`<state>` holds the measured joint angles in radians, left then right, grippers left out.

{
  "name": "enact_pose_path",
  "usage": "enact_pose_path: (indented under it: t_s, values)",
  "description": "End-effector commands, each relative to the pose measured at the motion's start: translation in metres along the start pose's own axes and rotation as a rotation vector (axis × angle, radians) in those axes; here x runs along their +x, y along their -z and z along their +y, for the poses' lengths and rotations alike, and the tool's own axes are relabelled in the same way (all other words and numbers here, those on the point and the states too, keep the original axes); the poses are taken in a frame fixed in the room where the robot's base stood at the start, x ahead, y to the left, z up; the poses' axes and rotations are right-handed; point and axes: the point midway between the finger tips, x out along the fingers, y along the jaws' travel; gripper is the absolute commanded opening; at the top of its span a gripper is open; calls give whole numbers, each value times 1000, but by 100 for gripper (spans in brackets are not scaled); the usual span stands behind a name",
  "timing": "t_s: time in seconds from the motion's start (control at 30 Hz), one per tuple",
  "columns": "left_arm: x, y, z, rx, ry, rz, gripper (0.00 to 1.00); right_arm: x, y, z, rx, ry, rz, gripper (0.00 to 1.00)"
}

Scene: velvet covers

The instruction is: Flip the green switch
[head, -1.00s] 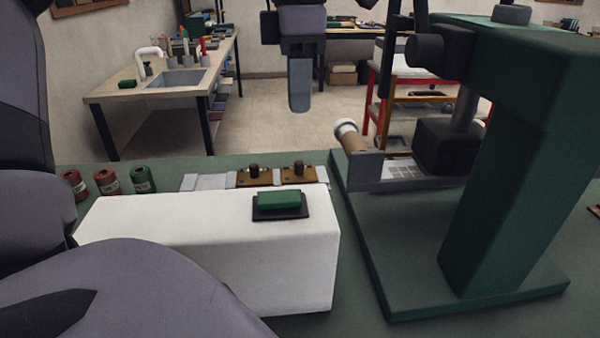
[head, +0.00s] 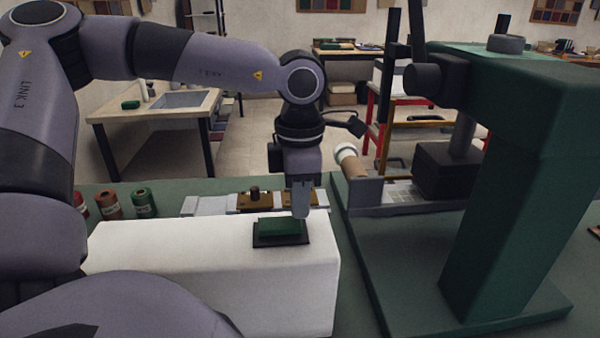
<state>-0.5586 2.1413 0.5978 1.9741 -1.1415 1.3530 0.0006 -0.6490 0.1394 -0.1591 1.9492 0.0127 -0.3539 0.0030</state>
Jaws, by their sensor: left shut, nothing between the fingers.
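The green switch (head: 278,228) is a green rocker on a dark base plate (head: 265,241), set on top of a white box (head: 190,252) in the middle of the head view. My left gripper (head: 301,212) points down with its fingers shut and empty. Its tips are at the right end of the green rocker. I cannot tell whether they touch it or are just above or behind it. The fingers hide a little of the rocker's far right corner. My right gripper does not show.
A large green press-like machine (head: 510,190) stands close on the right. Thread spools (head: 144,203) stand at the left behind the box. A brass-coloured strip with dark knobs (head: 255,198) lies just behind the box. A bench with a sink (head: 180,100) is further back.

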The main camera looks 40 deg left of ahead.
Motion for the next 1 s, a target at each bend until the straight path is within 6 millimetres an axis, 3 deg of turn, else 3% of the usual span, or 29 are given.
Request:
enact_pose_path:
  t_s: [0.47,0.63,1.0]
  values:
    - [7,0,0,-1,0,0,0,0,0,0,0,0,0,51]
    - [16,-1,0,0,-1,0,0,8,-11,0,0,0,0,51]
    - [9,-1,0,0,0,0,0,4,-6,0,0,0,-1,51]
